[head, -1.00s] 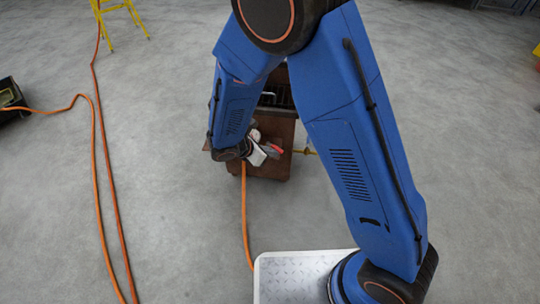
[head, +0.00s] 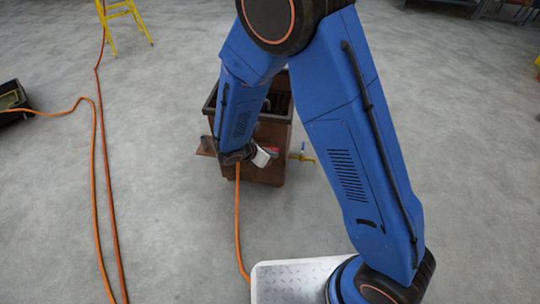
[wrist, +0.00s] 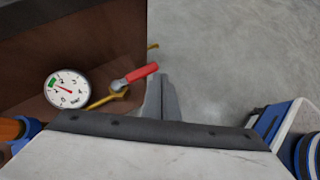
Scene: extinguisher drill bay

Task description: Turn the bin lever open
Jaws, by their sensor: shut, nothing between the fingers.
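The brown bin (head: 270,160) stands on the floor at centre in the head view, its dark top open and partly behind my arm. The bin lever (wrist: 138,74) has a red handle pointing right and slightly up in the wrist view, with a grey hub on a brass pipe (wrist: 104,99). A round white gauge (wrist: 67,89) is left of it. My gripper (wrist: 163,85) is shut and empty. Its tips lie just right of the red handle's end; I cannot tell whether they touch. In the head view my gripper (head: 262,157) is small before the bin.
A brass fitting with a blue part (head: 303,156) sticks out right of the bin. An orange hose (head: 239,220) runs from near the bin toward me. More orange hose (head: 98,170) lies at left. A yellow stand (head: 125,22) is far back.

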